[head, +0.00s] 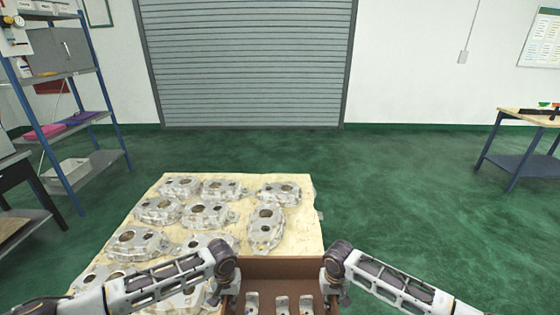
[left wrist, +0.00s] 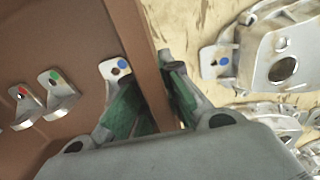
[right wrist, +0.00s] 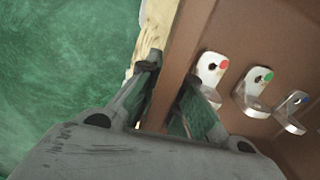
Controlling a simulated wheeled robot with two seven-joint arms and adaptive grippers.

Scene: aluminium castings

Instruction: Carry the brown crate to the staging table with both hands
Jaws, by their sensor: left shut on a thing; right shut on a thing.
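The brown crate (head: 282,268) is at the bottom middle of the head view, its near part cut off. My left gripper (head: 228,287) is shut on the crate's left wall (left wrist: 137,35), one finger on each side. My right gripper (head: 335,285) is shut on the right wall (right wrist: 186,48) the same way. The crate's underside is hidden, so I cannot tell whether it rests on anything. I cannot tell which table is the staging table.
A wooden surface (head: 307,237) bearing several aluminium castings (head: 206,214) lies beyond and left of the crate. A wood-topped table (head: 520,117) stands far right. A blue shelf rack (head: 50,130) stands left. Green floor (head: 420,200) is open on the right, before a roller shutter (head: 245,65).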

